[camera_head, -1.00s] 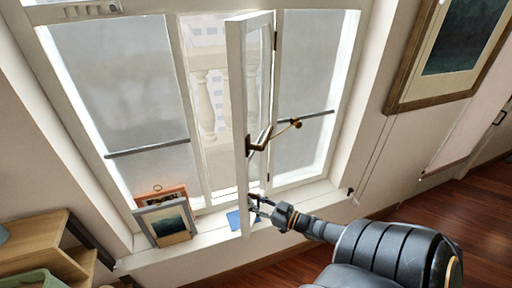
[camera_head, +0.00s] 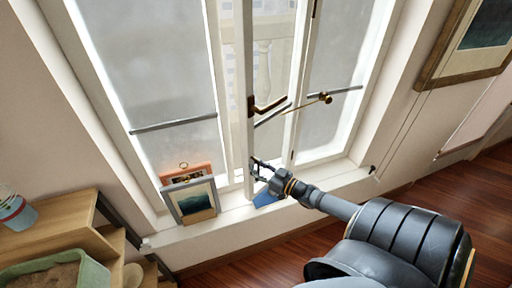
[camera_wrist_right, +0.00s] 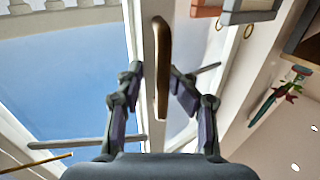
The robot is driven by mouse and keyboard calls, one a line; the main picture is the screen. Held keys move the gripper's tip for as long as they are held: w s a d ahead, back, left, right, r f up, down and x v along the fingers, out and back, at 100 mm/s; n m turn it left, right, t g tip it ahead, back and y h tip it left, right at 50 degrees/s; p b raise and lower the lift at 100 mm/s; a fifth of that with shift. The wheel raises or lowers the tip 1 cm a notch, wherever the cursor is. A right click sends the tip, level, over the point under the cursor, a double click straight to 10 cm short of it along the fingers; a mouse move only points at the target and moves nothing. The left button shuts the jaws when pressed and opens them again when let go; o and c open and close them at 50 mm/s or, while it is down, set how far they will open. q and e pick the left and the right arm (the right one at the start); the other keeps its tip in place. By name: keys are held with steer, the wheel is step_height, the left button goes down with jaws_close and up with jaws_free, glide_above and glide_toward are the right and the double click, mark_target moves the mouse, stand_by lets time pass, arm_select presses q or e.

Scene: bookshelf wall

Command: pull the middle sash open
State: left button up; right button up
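The middle sash (camera_head: 249,60) is a narrow white-framed window panel. It stands swung into the room, seen nearly edge-on, with pale glass behind its frame. A brass handle (camera_head: 268,104) sits on its free edge and shows upright in the right wrist view (camera_wrist_right: 162,65). My right gripper (camera_head: 257,167) is at the lower part of that edge, below the handle. In the right wrist view its two fingers (camera_wrist_right: 156,88) are apart, one on each side of the white edge and handle. Firm contact cannot be told. My left gripper is not in view.
Picture frames (camera_head: 195,201) lean on the sill (camera_head: 215,230) left of the sash. A blue item (camera_head: 265,197) lies on the sill beside my gripper. Fixed panes (camera_head: 145,75) flank the opening. A wooden shelf (camera_head: 60,225) stands at lower left; floor at lower right is clear.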

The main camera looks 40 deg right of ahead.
steer(key=shift+s+d+r+p, duration=0.15)
steer(key=shift+s+p, duration=0.4)
steer(key=shift+p, duration=0.15)
steer(key=p+v, duration=0.6)
steer(key=v, duration=0.5)
steer(key=shift+d, duration=0.25)
steer(key=shift+w, duration=0.1)
